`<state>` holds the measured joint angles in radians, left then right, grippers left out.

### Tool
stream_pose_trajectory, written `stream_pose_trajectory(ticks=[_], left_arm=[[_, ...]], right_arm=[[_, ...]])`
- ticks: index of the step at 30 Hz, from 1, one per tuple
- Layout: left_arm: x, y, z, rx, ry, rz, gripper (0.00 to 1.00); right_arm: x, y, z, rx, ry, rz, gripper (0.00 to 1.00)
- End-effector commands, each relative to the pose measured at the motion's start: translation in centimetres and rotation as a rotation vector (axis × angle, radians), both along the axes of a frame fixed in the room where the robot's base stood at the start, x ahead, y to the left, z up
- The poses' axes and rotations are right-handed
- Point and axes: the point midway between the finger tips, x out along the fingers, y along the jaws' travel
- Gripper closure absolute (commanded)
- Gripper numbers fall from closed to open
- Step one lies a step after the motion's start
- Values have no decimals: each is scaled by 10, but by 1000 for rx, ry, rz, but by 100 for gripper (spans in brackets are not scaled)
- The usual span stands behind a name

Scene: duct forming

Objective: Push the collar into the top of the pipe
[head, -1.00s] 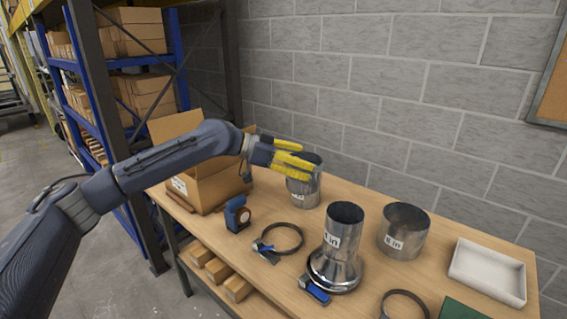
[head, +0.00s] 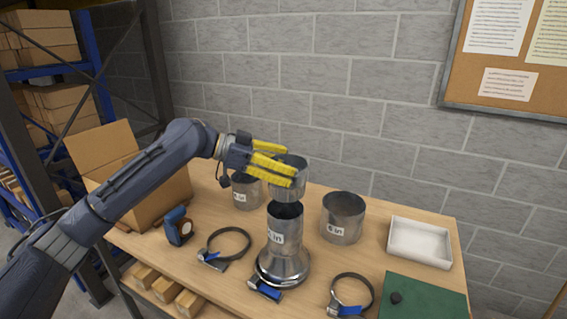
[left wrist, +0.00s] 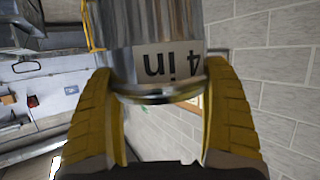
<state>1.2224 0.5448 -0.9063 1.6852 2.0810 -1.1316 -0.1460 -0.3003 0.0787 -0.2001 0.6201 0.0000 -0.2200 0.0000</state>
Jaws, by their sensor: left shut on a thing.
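My left gripper (head: 272,170) has yellow fingers and is shut on a shiny metal collar (head: 289,188). The left wrist view shows the collar (left wrist: 170,62) between the two fingers, with an upside-down "4 in" label. In the head view the collar hangs about upright, just over the dark open top of the pipe (head: 285,222). Its lower edge is close to the pipe's rim; I cannot tell whether they touch. The pipe is a labelled metal tube standing upright on a flared base (head: 283,265) on the table. My right gripper is not in view.
A metal can (head: 247,192) stands behind the pipe at left, and a "6 in" can (head: 343,220) at right. Clamp rings (head: 228,243) (head: 352,295), a blue tape tool (head: 178,226), an open carton (head: 150,195), a white tray (head: 420,243) and a green mat (head: 425,298) surround it.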

Motion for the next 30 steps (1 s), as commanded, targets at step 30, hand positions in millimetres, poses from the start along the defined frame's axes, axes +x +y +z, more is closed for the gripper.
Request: stream_pose_trajectory(ticks=[30], left_arm=[[0, 0, -39, -1, -1, 1, 48]], right_arm=[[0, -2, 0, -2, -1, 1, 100]])
